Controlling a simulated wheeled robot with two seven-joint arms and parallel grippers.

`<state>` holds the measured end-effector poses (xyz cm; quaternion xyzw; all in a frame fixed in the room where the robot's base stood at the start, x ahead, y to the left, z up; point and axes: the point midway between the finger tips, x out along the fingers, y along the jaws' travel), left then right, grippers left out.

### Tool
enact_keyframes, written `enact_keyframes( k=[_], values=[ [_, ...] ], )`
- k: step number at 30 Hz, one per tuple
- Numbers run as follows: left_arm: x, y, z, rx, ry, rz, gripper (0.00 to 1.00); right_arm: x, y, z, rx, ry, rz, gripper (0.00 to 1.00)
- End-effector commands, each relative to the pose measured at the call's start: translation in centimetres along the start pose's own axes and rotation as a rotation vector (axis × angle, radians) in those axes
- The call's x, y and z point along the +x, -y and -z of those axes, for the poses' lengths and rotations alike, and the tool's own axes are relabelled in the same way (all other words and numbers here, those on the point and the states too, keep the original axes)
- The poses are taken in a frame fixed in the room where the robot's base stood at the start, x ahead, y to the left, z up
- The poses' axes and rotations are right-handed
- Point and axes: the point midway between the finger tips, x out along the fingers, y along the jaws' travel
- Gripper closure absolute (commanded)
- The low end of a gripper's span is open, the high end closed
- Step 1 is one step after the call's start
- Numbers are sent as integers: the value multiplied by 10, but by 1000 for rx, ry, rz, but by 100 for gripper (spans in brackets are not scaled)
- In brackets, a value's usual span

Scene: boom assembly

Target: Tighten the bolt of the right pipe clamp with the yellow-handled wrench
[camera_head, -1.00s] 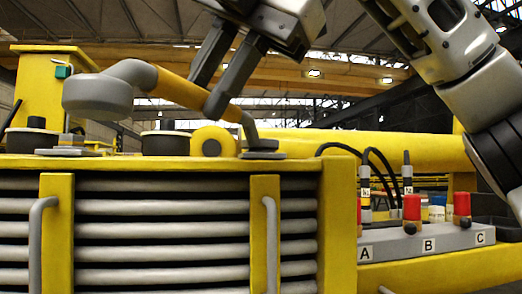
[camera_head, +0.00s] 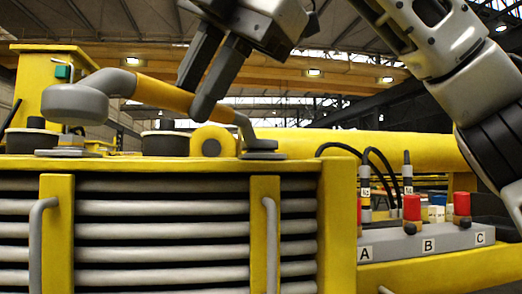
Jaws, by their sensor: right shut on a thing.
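The wrench has a yellow-orange handle (camera_head: 163,94) and a large grey head (camera_head: 76,103) at its left, nearer end. My right gripper (camera_head: 196,98) comes down from above and is shut on the handle. The wrench's bent grey shank (camera_head: 245,130) runs down at the right end to a grey fitting (camera_head: 262,154) on top of the yellow machine, which looks like the right clamp's bolt place. The bolt itself is hidden, and I cannot tell how the end sits on it. My left gripper is out of view.
A similar grey plate (camera_head: 68,153) lies on the machine's left top. Black round caps (camera_head: 165,143) and a yellow lug (camera_head: 212,140) stand between. A grey block with red knobs (camera_head: 412,208) and black hoses is at the right. The grille (camera_head: 160,232) fills the front.

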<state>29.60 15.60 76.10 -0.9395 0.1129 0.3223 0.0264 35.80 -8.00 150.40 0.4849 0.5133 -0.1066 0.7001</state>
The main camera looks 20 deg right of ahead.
Motion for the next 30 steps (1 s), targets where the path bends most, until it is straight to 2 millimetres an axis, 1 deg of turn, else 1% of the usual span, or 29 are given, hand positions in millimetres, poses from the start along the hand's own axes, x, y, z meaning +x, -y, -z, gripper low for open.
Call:
enact_keyframes(
  k=[3, 14, 22, 30],
  values=[
    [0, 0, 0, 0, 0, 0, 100, 1, -3, -1, 26, 14, -4, 100],
    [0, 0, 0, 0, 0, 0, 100, 1, -4, -1, 29, 16, -3, 100],
    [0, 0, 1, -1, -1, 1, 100, 6, -10, 0, 73, 46, -3, 100],
    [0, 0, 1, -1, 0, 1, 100, 6, -11, 0, 79, 49, -4, 100]
  ],
)
